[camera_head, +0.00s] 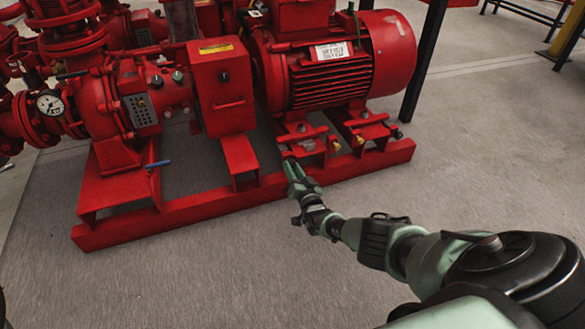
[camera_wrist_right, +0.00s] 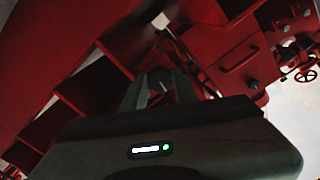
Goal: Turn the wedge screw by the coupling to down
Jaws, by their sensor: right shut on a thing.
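My right gripper (camera_head: 291,164) reaches to the front edge of the red base frame, under the coupling end of the red motor (camera_head: 345,60). Its pale green fingers are shut on the wedge screw by the coupling. The fingers hide most of that screw in the head view, so its turn position cannot be told. The wrist view shows the right gripper (camera_wrist_right: 160,84) from behind, its fingers close around a small dark part between red plates. The red coupling guard (camera_head: 222,88) stands to the left of the motor. My left gripper is not in view.
Other wedge screws with brassy ends show to the right, one (camera_head: 336,146) near the gripper and one (camera_head: 360,140) farther along. The red base frame (camera_head: 180,218) runs along the front. A blue-handled lever (camera_head: 158,164) sticks out at left. The grey floor in front is clear.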

